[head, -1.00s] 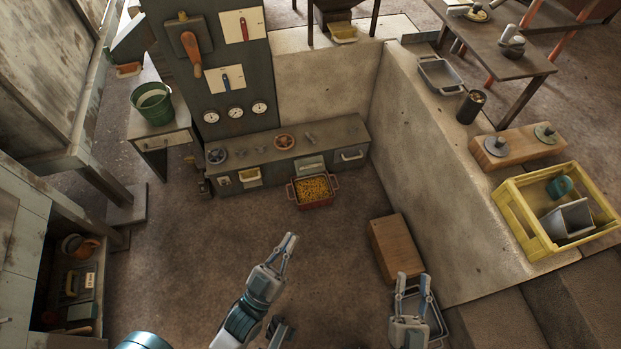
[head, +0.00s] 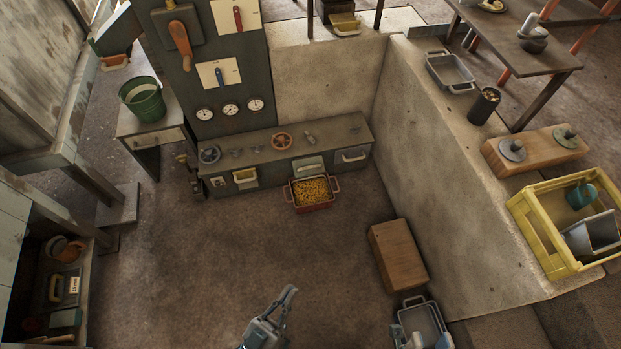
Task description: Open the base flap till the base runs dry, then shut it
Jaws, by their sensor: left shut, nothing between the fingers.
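The low grey-green base (head: 262,176) stands against the wall below the gauge panel. A pale flap (head: 308,165) sits on its front, behind a red tray (head: 313,204). The tray stands on the floor and holds yellow grains (head: 312,189). Whether the flap is open or whether grains are flowing is too small to tell. My left gripper (head: 288,293) is shut and empty at the bottom of the view, well short of the base.
A wooden box (head: 398,255) and a grey tray (head: 422,318) lie on the floor at the right, beside the concrete wall. A green bucket (head: 145,103) stands on a small table at the left.

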